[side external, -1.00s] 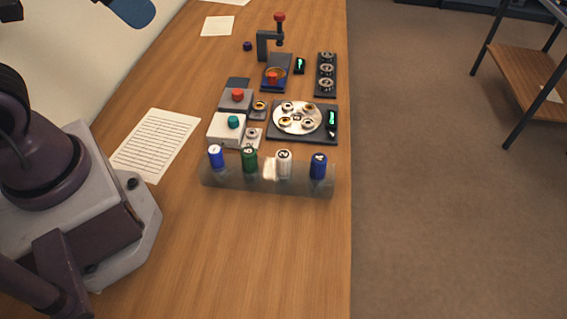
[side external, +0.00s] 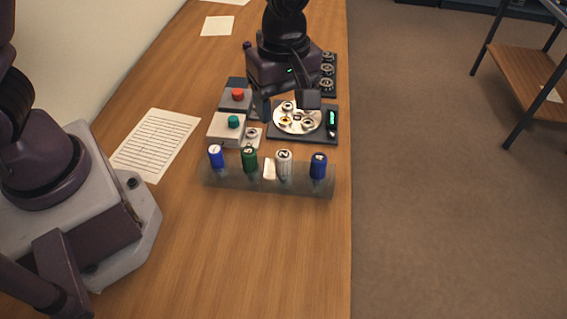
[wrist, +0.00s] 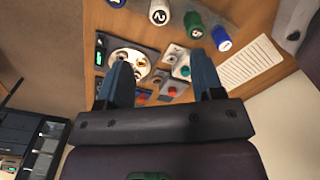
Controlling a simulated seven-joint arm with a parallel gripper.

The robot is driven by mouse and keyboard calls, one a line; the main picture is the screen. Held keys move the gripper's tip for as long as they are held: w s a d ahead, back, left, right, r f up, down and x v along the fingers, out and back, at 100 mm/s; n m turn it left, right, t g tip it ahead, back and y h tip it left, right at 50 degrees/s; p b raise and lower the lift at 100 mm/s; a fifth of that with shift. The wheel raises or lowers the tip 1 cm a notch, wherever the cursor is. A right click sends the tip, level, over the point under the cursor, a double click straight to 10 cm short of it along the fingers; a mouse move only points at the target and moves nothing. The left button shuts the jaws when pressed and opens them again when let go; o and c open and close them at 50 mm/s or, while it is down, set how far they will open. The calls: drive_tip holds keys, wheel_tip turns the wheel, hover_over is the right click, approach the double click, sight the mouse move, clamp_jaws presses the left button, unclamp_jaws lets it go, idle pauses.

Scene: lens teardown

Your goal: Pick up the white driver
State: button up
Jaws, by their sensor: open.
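The white driver (side external: 284,162) stands upright in a grey translucent rack (side external: 222,182), between the green driver (side external: 249,160) and the right-hand blue driver (side external: 318,165). In the wrist view the white driver (wrist: 159,12) shows at the top edge, partly cut off, with a dark number on its cap. My gripper (side external: 285,104) is open and empty above the round tray, behind the driver row. In the wrist view its two blue fingers (wrist: 162,80) are spread wide, apart from the white driver.
Another blue driver (side external: 215,156) stands at the rack's left end. The round silver tray (side external: 298,120), a red-button box (side external: 236,100) and a teal-button box (side external: 228,129) lie behind the rack. A lined sheet (side external: 155,145) lies left. The table in front of the rack is clear.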

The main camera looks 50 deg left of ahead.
sight(283, 154)
wheel_tip(283, 154, down, 7)
drive_tip(key=shift+f+n, duration=0.15)
drive_tip(key=shift+n, duration=0.95)
drive_tip(key=f, duration=0.5)
drive_tip(key=shift+s+d+f, duration=0.1)
drive_tip(key=shift+d+f, duration=0.1)
drive_tip(key=shift+f, duration=0.1)
drive_tip(key=c, duration=1)
